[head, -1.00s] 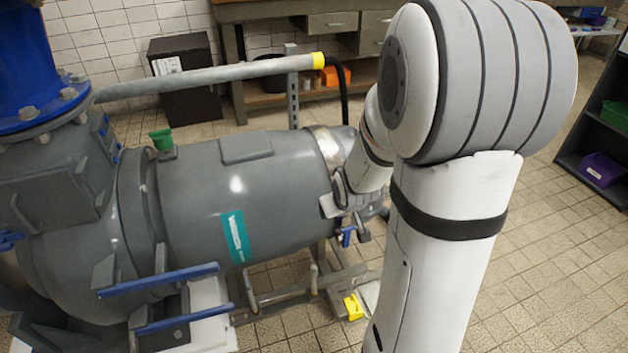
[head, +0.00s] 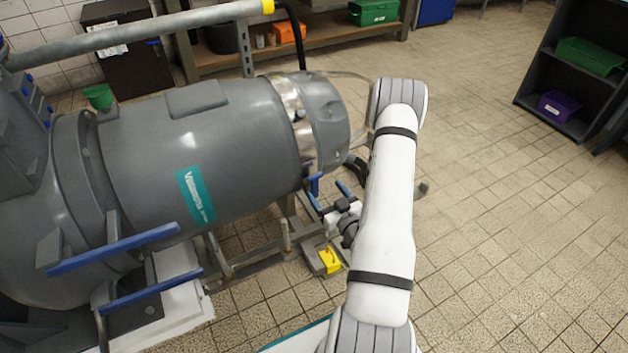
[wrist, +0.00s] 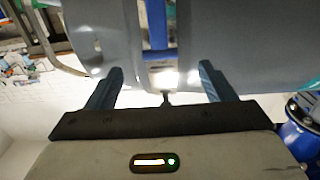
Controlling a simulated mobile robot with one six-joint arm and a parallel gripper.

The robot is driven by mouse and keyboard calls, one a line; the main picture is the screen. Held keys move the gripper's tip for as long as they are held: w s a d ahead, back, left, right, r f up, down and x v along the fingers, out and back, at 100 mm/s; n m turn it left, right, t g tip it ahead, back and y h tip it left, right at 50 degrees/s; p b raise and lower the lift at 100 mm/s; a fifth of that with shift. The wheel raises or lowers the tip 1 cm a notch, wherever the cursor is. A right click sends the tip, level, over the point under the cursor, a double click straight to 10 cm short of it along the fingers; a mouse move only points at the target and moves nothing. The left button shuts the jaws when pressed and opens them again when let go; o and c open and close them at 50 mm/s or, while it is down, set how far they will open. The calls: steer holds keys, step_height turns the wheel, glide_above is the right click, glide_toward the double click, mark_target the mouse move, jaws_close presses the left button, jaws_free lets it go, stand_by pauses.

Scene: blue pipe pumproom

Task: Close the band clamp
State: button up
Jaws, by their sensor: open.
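The band clamp (head: 293,112) is a shiny metal band around the right end of the grey pump body (head: 215,145). A blue lever (head: 315,184) hangs below the band's lower edge; whether it is latched cannot be told. My gripper (head: 328,196) is open below and just right of the lever, with two dark blue fingers. In the wrist view my gripper (wrist: 160,84) has its fingers apart. The blue lever (wrist: 155,25) stands beyond and between them, with a bright metal plate below it. I see no contact.
Two blue handles (head: 115,250) stick out at the lower left. A frame with a yellow block (head: 330,261) lies under the pump. A thin curved strip (head: 345,74) arches right of the pump end, close to my arm. The tiled floor at right is clear up to a dark shelf (head: 530,95).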

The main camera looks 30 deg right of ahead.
mark_target(316, 179)
steer(key=w+b, duration=0.1)
steer(key=w, duration=0.6)
steer(key=shift+w+a+b, duration=0.15)
steer(key=shift+w+b, duration=0.1)
steer(key=shift+b, duration=0.15)
steer(key=shift+c, duration=0.5)
